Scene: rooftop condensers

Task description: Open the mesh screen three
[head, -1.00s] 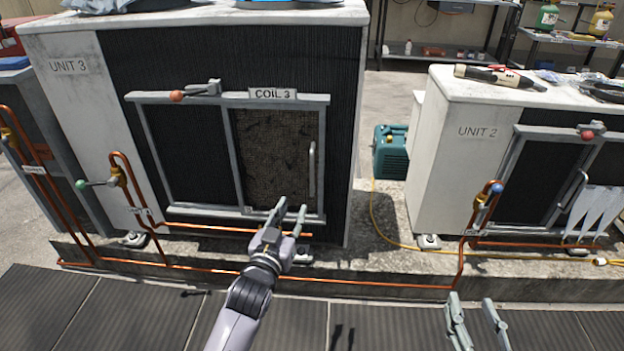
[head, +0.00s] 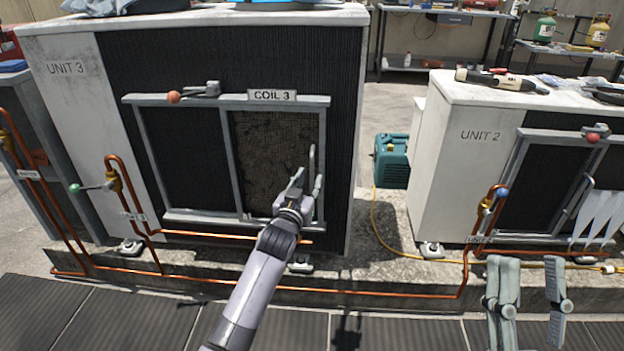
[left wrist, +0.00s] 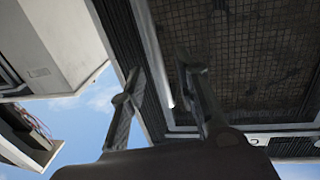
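The mesh screen three (head: 268,150) is a brown-stained mesh panel in a grey frame on Unit 3, under the COIL 3 label (head: 274,96). It looks closed against the unit. Its upright grey handle (head: 311,155) is on the right side; a pale bar that looks like it shows in the left wrist view (left wrist: 160,75). My left gripper (head: 309,176) is open at the handle's lower part, with its fingers on either side; contact cannot be told. It also shows in the left wrist view (left wrist: 160,70). My right gripper (head: 524,264) is open and empty at lower right.
A latch with an orange knob (head: 174,97) sits on the frame's top rail. Copper pipes (head: 200,274) run low along the concrete base. Unit 2 (head: 462,160) stands at right, with a teal machine (head: 391,160) in the gap. Dark floor mats lie in front.

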